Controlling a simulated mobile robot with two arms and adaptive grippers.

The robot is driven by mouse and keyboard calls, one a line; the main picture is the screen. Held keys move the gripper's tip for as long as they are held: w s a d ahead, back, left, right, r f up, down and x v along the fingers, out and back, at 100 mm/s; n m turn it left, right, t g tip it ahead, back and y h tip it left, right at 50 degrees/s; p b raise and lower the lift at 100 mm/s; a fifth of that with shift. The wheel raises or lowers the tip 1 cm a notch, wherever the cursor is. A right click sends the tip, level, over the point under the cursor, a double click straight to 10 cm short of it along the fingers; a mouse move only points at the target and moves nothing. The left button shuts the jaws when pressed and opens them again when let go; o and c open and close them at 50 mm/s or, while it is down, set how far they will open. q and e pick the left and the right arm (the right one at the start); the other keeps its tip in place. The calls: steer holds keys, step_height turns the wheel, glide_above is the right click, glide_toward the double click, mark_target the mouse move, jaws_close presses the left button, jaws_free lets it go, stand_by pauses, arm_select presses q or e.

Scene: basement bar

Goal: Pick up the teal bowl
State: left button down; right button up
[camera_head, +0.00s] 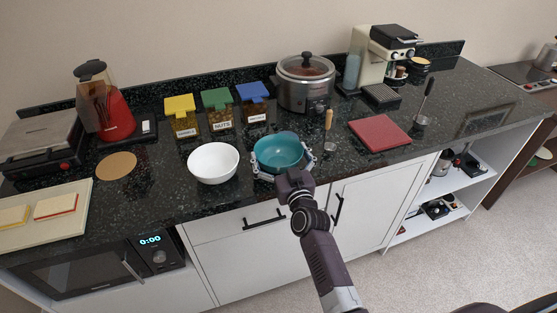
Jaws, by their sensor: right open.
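The teal bowl (279,150) stands upright on the dark speckled counter, near its front edge in the middle of the view. My right gripper (283,160) is open and reaches over the counter edge from the front. Its two fingers stand on the left and right sides of the bowl, around its outside. I cannot tell whether the fingers touch the bowl. The gripper's wrist hides part of the bowl's lower front. My left gripper is not in view.
A white bowl (213,162) stands close left of the teal bowl. Behind are lidded jars (218,112) and a slow cooker (305,84). A wooden-handled tool (328,125) and a red board (380,133) lie to the right. Cabinet handles (264,219) stick out below the counter.

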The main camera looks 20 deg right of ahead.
steer(key=c, duration=1)
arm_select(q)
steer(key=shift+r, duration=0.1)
arm_select(e)
steer(key=shift+r, duration=0.15)
